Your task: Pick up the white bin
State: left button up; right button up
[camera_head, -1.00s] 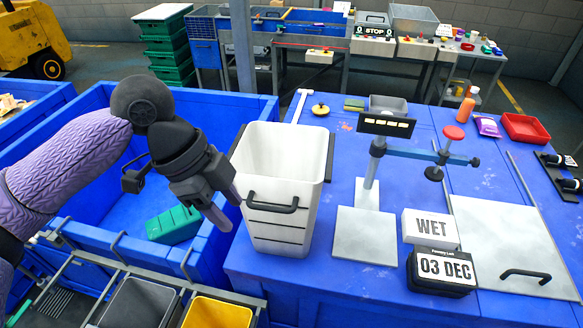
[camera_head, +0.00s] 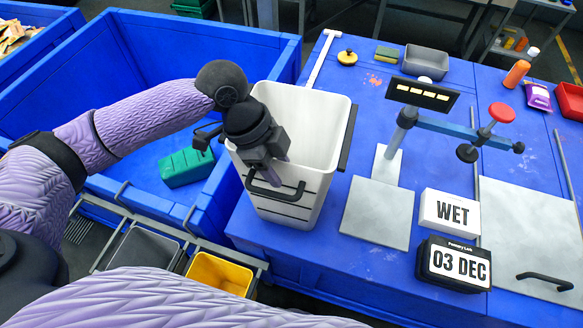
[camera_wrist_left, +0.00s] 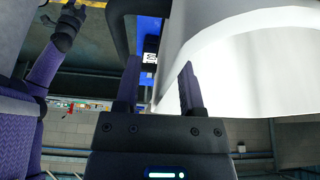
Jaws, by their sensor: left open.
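The white bin (camera_head: 308,218) stands upright on the blue table, open at the top and empty as far as I see. It has a black handle (camera_head: 276,192) on its front and a dark one on its right side. My left gripper (camera_head: 276,182) is at the bin's near-left rim, above the front handle, fingers pointing down. In the left wrist view the gripper (camera_wrist_left: 160,88) is open, with the white bin (camera_wrist_left: 245,75) close on the right. I cannot tell whether they touch. A dark arm end in that view is probably my right gripper (camera_wrist_left: 68,28); its jaws are unclear.
A metal stand (camera_head: 400,135) with a flat plate is right of the bin. A big blue crate (camera_head: 115,190) holding a green box (camera_head: 186,167) is on the left. A yellow bin (camera_head: 218,272) is below.

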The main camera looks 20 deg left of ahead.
pick_arm(q)
grip_shut()
jog(key=shift+f, duration=0.1)
dwell(1.3)
